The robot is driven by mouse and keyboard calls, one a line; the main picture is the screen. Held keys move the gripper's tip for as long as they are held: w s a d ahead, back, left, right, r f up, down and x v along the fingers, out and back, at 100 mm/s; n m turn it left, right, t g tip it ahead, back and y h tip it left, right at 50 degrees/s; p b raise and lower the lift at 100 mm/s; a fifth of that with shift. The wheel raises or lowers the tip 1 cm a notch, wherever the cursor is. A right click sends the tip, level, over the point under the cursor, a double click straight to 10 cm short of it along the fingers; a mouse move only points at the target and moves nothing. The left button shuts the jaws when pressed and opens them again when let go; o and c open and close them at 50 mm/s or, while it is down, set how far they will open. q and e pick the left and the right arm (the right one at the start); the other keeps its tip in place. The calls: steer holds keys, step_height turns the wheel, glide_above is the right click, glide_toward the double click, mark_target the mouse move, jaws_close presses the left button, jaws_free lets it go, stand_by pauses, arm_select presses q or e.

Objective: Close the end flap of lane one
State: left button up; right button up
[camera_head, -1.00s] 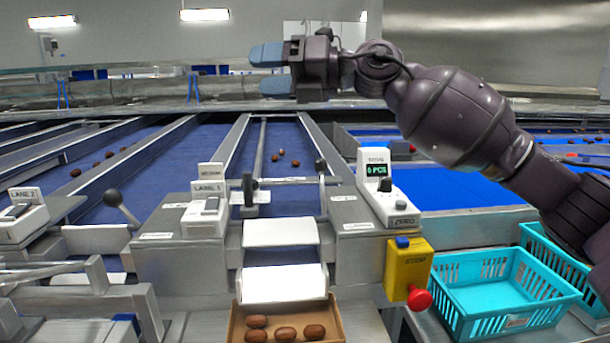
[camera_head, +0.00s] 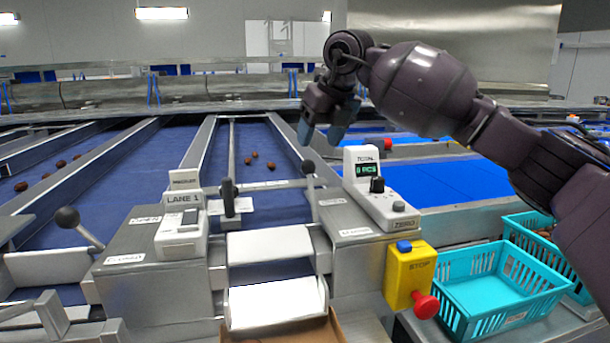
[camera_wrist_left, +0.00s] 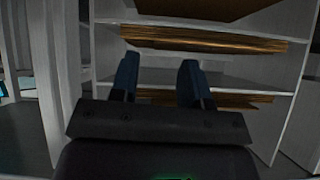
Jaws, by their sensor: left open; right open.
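Lane one's blue belt (camera_head: 262,188) ends at a small console labelled LANE 1 (camera_head: 182,222). A lever with a black ball knob (camera_head: 308,167) stands upright at the right side of this end. White chute plates (camera_head: 268,246) slope down from the lane end; I cannot tell for certain which part is the flap. My right gripper (camera_head: 321,135) is open and empty, fingers pointing down, just above and behind the knob in the picture; contact is not visible. My left gripper (camera_wrist_left: 160,70) is open and empty in the left wrist view, and out of the head view.
A counter (camera_head: 375,188) reading PCS stands right of the lever, above a yellow stop box (camera_head: 408,270) with a red button. Turquoise baskets (camera_head: 500,295) stand at the right. A brown box (camera_head: 335,325) is below the chute. Shelves (camera_wrist_left: 255,85) face my left gripper.

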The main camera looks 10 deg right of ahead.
mark_target(306, 174)
steer(key=b+x, duration=0.2)
steer(key=x, duration=0.7)
steer(key=shift+w+f, duration=0.1)
steer(key=shift+f, duration=0.15)
steer(key=shift+w+a+f, duration=0.1)
steer(key=shift+f, duration=0.15)
steer(key=shift+r, duration=0.1)
steer(key=shift+c, duration=0.2)
jaws_close()
